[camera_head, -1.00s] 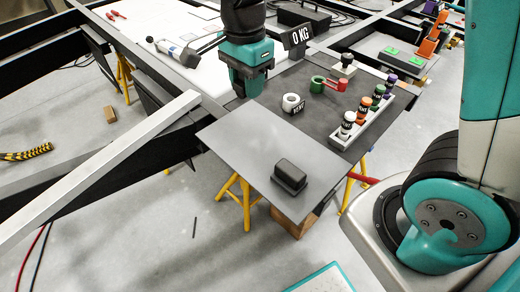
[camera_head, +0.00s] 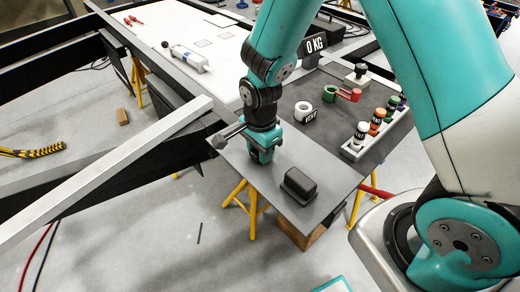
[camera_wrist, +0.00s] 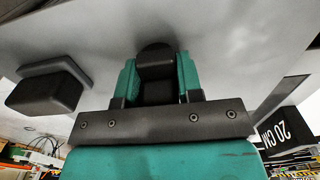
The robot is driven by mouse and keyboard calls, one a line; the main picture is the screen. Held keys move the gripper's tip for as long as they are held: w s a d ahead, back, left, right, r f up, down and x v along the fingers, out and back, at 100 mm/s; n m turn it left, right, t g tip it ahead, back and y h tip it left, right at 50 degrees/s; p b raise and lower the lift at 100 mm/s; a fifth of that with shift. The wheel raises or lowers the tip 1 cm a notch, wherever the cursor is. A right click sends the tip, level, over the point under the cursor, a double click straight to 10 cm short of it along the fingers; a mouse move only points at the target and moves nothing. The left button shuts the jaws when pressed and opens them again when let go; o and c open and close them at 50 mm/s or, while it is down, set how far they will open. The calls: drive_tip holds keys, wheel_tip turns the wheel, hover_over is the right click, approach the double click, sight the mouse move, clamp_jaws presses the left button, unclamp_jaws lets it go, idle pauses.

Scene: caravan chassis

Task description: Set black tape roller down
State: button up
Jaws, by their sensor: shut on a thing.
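My gripper (camera_head: 262,152) is at the left part of the grey plate (camera_head: 325,207), low over it. In the wrist view its two teal fingers (camera_wrist: 157,82) are shut on the black tape roller (camera_wrist: 155,62), whose dark body shows between them. In the head view the roller's grey end (camera_head: 222,138) sticks out to the left of my gripper, near the plate's left edge. I cannot tell whether the roller touches the plate. The rest of the roller is hidden by my gripper.
The plate's front left is bare.

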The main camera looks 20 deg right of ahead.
drive_tip(key=o, duration=1)
drive_tip(key=shift+f, duration=0.1)
wheel_tip(320, 180, up, 12)
drive_tip(key=shift+f, duration=0.15)
drive_tip(key=s+a+r+n+y, duration=0.1)
drive_tip(key=s+r+n, duration=0.3)
drive_tip(key=s+n, duration=0.2)
drive_tip(key=s+a+r+n+y, duration=0.1)
drive_tip(key=s+r+n, duration=0.3)
drive_tip(key=s+n, duration=0.2)
drive_tip(key=s+a+r+n+y, duration=0.2)
drive_tip(key=s+r+n, duration=0.2)
drive_tip(key=n, duration=0.5)
drive_tip(key=shift+s+r+n, duration=0.15)
drive_tip(key=shift+s+n, duration=0.15)
drive_tip(key=shift+s, duration=0.9)
wheel_tip(320, 180, up, 3)
drive_tip(key=p, duration=0.3)
